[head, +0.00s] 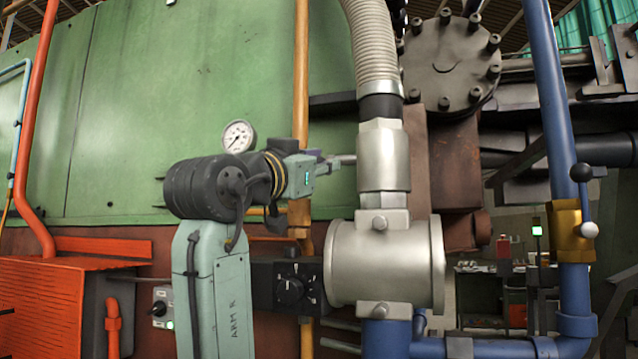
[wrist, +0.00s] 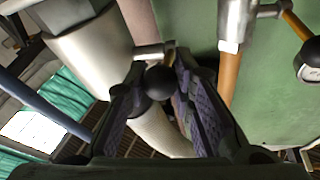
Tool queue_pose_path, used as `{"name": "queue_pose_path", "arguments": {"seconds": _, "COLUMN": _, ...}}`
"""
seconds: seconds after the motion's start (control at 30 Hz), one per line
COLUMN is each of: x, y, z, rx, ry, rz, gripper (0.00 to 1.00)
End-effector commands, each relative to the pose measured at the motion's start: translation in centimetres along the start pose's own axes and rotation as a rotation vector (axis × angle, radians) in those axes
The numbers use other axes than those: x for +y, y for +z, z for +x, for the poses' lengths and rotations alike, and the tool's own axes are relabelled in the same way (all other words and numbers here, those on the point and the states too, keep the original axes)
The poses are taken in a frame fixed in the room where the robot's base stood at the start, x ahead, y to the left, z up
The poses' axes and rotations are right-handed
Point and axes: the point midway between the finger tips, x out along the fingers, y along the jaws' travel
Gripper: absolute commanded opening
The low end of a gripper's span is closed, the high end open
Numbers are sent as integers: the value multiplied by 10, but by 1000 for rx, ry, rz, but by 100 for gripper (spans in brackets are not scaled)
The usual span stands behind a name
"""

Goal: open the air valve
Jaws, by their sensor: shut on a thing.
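The air valve appears to be the silver fitting (head: 383,160) below the ribbed hose in the head view. A short metal lever rod (head: 347,159) sticks out of its left side, across the pipe line. In the wrist view the silver fitting (wrist: 92,50) is at upper left, and the lever ends in a dark ball knob (wrist: 160,83). My gripper (wrist: 161,70) has its two purple-padded fingers on either side of this knob, closed on it. In the head view my gripper (head: 325,164) is left of the fitting, its fingertips partly hidden behind my wrist.
A pressure gauge (head: 238,136) stands on the green wall behind my arm. A copper pipe (head: 301,70) runs up close behind my gripper. A blue pipe (head: 556,100) with a brass valve (head: 571,232) and small lever is at right. A large silver cylinder (head: 383,262) sits below the fitting.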

Motion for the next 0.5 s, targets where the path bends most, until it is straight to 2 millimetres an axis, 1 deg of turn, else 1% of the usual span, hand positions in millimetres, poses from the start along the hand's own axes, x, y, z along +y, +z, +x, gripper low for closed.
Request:
{"name": "queue_pose_path", "arguments": {"seconds": 0.03, "x": 2, "y": 13, "z": -1, "rx": 37, "ry": -9, "rz": 4, "gripper": 0}}
{"name": "queue_pose_path", "arguments": {"seconds": 0.3, "x": 3, "y": 26, "z": 3, "rx": 247, "ry": -51, "rz": 45, "gripper": 0}}
{"name": "queue_pose_path", "arguments": {"seconds": 0.5, "x": 4, "y": 32, "z": 6, "rx": 367, "ry": -75, "rz": 71, "gripper": 0}}
